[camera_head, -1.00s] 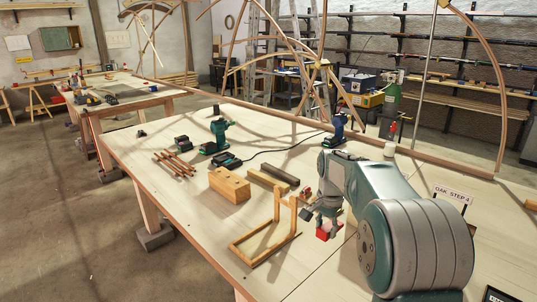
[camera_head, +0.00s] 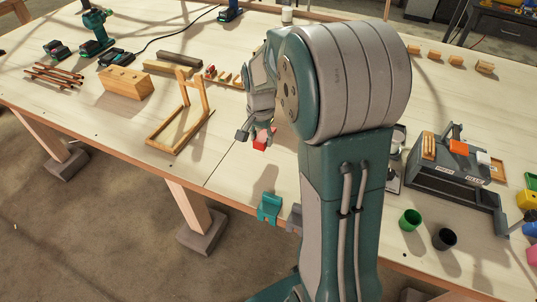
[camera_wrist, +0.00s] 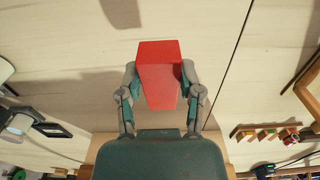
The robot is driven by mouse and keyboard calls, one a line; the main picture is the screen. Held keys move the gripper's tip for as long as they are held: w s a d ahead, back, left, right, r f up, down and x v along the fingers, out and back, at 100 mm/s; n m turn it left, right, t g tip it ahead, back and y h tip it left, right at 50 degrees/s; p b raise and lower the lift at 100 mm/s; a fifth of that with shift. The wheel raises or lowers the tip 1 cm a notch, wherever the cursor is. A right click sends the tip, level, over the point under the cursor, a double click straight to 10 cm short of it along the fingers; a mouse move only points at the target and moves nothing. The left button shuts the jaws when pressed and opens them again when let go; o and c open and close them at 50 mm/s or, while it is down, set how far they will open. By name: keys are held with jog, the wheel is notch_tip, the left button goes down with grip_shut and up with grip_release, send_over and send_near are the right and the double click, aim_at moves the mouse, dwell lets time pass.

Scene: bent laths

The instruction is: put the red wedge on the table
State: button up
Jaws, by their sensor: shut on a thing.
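The red wedge (camera_head: 262,140) is between the fingers of my gripper (camera_head: 256,133) over the pale wooden table (camera_head: 225,185). The wrist view shows the wedge (camera_wrist: 158,70) from above, with a finger of my gripper (camera_wrist: 158,84) pressed against each side. My gripper is shut on it. The wedge's underside is hidden, so I cannot tell whether it touches the table. My arm hides part of the table behind.
A wooden frame stand (camera_head: 178,128) stands left of my gripper, with a drilled wood block (camera_head: 125,83) beyond it. A teal clamp (camera_head: 269,208) sits at the front edge. A grey toolbox (camera_head: 452,165) and green cup (camera_head: 410,220) are at right. Table left of the clamp is clear.

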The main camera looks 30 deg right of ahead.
aim_at(269, 162)
jog(key=shift+s+f, duration=0.65)
jog(key=shift+f, duration=0.2)
jog(key=f, duration=0.1)
jog(key=d+f, duration=0.1)
jog(key=f, duration=0.2)
jog(key=shift+s+d+f, duration=0.1)
jog(key=shift+s+d, duration=0.25)
jog(key=shift+s, duration=0.05)
jog(key=shift+a, duration=0.45)
jog(key=o, duration=0.9)
jog(key=shift+o, duration=1.1)
jog(key=shift+d, duration=0.25)
